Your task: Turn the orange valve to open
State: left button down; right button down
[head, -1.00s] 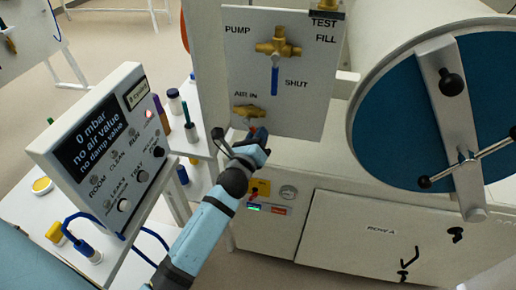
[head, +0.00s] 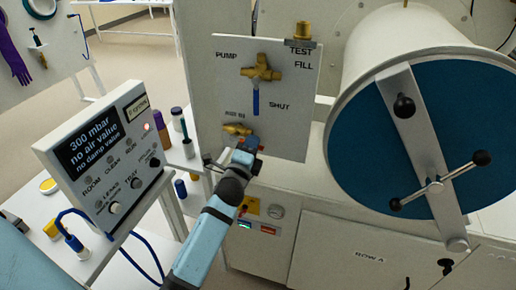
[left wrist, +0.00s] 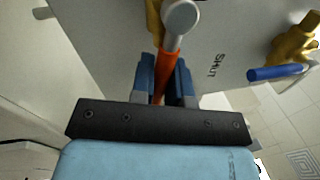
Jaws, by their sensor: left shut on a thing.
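The orange valve handle (left wrist: 169,62) shows in the left wrist view, running from a grey pivot cap down between the two blue fingers of my left gripper (head: 249,144). The fingers are shut on it. My gripper hides the handle there. Above it is the brass valve (head: 261,72) with a blue handle (head: 256,101) pointing down, between the PUMP and SHUT labels. My right gripper is out of view.
A tilted control box (head: 108,145) reads "300 mbar, no air value, no damp value" and has a red light. A large round blue door (head: 370,130) with a crossbar stands at the right. Bottles stand on the left table.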

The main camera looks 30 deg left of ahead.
pick_arm(q)
jog(key=shift+r+n, duration=0.2)
jog(key=shift+n, duration=0.2)
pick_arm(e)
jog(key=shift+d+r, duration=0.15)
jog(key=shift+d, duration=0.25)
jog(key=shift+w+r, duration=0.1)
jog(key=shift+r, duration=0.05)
pick_arm(q)
jog(key=c, duration=1.1)
grip_release()
jog(key=shift+f, duration=0.1)
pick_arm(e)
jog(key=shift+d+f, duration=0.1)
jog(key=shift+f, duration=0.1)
